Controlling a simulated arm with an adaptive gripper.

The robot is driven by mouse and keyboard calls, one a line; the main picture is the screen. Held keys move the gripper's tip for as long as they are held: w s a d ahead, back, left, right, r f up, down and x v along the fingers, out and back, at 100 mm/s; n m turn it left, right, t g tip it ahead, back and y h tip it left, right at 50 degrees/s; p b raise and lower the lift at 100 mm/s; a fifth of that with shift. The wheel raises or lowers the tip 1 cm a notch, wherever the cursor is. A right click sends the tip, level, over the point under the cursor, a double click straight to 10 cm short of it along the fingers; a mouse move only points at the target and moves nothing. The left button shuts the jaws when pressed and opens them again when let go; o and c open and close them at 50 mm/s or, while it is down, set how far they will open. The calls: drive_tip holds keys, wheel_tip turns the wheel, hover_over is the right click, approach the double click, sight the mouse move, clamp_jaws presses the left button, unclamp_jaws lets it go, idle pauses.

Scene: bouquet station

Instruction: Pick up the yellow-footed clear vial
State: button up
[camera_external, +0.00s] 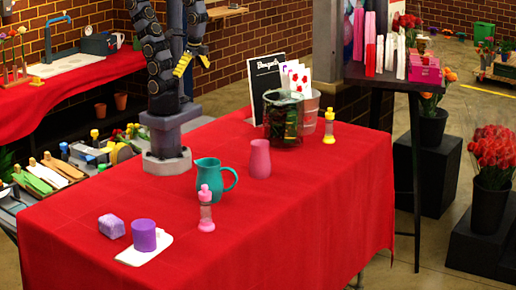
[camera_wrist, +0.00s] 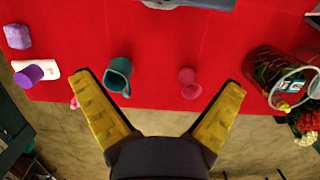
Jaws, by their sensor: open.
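The yellow-footed clear vial (camera_external: 329,126) stands upright near the far right part of the red table, with a yellow cap and yellow foot. A similar vial with pink ends (camera_external: 206,209) stands near the table's front; in the wrist view a bit of pink (camera_wrist: 74,103) shows beside the left finger. My gripper (camera_external: 193,65) is high above the table, left of and well away from the yellow-footed vial. Its yellow fingers are spread wide with nothing between them, as the wrist view (camera_wrist: 160,80) also shows.
A dark mesh container (camera_external: 283,118) and a translucent pink bucket (camera_external: 311,108) stand beside the yellow-footed vial. A teal pitcher (camera_external: 209,181) and pink vase (camera_external: 260,158) are mid-table. A purple cylinder (camera_external: 144,235) and lavender block (camera_external: 111,226) are front left. The right front cloth is clear.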

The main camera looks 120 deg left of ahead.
drive_tip(key=c, duration=0.4)
drive_tip(key=w+a+n+t, duration=0.1)
drive_tip(key=w+a+n, duration=0.5)
drive_tip(key=w, duration=0.5)
drive_tip(key=n+t+y, duration=0.1)
drive_tip(key=n+y, duration=0.4)
drive_tip(key=n, duration=0.6)
hover_over(330, 122)
drive_tip(key=s, duration=0.1)
wheel_tip(330, 122, down, 18)
drive_tip(key=shift+h, duration=0.3)
drive_tip(key=shift+d+x, duration=0.2)
drive_tip(key=shift+x, duration=1.7)
drive_tip(key=shift+d+x, duration=0.2)
drive_tip(key=shift+x, duration=1.65)
